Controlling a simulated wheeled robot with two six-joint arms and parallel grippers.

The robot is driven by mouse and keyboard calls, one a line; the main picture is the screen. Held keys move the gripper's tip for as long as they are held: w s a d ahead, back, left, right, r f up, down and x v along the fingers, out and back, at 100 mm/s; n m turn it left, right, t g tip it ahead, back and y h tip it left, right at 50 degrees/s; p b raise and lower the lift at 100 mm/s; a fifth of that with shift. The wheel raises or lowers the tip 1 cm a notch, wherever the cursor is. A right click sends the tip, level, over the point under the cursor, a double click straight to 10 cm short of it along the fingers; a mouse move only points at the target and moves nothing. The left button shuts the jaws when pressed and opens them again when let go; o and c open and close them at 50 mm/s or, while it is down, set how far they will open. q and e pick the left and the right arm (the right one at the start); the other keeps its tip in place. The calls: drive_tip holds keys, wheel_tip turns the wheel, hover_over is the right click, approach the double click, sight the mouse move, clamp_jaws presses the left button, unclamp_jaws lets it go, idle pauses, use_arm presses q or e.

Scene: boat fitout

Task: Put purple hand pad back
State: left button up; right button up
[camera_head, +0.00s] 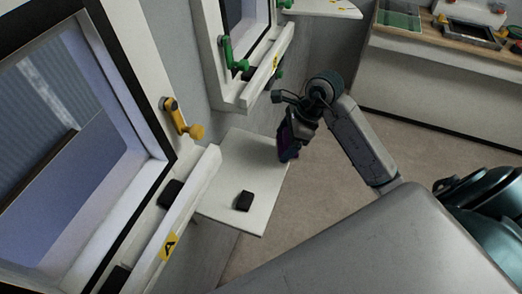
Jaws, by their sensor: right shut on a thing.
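The purple hand pad (284,143) hangs at the end of my right arm, by the right edge of the white shelf. Its face is dark purple and partly hidden by the gripper. My right gripper (290,137) is shut on it. I cannot tell whether the pad touches the shelf. The white shelf (226,208) juts from the wall under the windows. A small black block (243,201) lies on it near the front. My left gripper is not in view.
A window with a yellow handle (180,120) is at left, over a ledge marked A (170,246). A second window has a green handle (232,55). A counter (450,50) with trays stands at back right. The floor (330,180) between is clear.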

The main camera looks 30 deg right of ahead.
sight(278, 148)
drive_tip(key=a, duration=0.2)
drive_tip(key=w+a+p, duration=0.1)
drive_tip(key=a, duration=0.1)
drive_tip(key=a+p, duration=0.1)
drive_tip(key=a, duration=0.1)
drive_tip(key=shift+w+a+f, duration=0.25)
drive_tip(key=shift+a, duration=0.05)
drive_tip(key=shift+a+f+p, duration=0.1)
drive_tip(key=shift+f+p, duration=0.2)
drive_tip(key=shift+f, duration=0.1)
wheel_tip(278, 148, down, 3)
drive_tip(key=shift+r+p, duration=0.1)
drive_tip(key=shift+p, duration=0.4)
drive_tip(key=o, duration=0.8)
drive_tip(key=b+v, duration=0.2)
drive_tip(key=v, duration=0.4)
drive_tip(key=shift+d+r, duration=0.3)
drive_tip(key=p+v, duration=0.1)
drive_tip(key=v, duration=0.4)
drive_tip(key=shift+a+r, duration=0.1)
drive_tip(key=shift+r, duration=0.1)
